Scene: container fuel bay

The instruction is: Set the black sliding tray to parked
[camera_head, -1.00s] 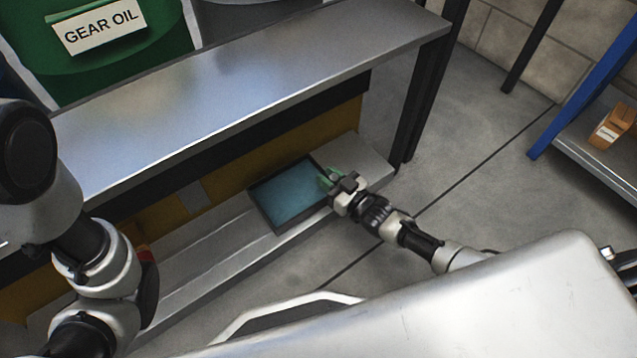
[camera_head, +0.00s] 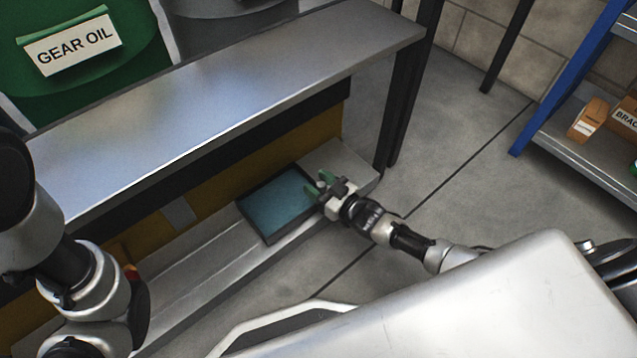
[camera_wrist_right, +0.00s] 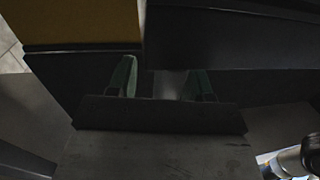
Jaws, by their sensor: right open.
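The black sliding tray (camera_head: 253,223) has a dark rim and a teal floor. It sits on the low grey ledge under the metal bench in the head view. My right gripper (camera_head: 316,185) is open at the tray's right end, its green fingers close to the rim. I cannot tell whether they touch it. In the right wrist view the two green fingers (camera_wrist_right: 163,76) stand apart with nothing clearly between them. A dark wall fills that view's upper right, perhaps the tray's side. My left arm shows at the left, but its gripper is out of view.
The metal bench top (camera_head: 230,85) overhangs the ledge, with a dark leg (camera_head: 400,110) just right of the tray. The ledge (camera_head: 195,262) is bare left of the tray. A green gear oil drum (camera_head: 110,70) stands behind. A blue-framed shelf (camera_head: 590,150) with boxes is at right.

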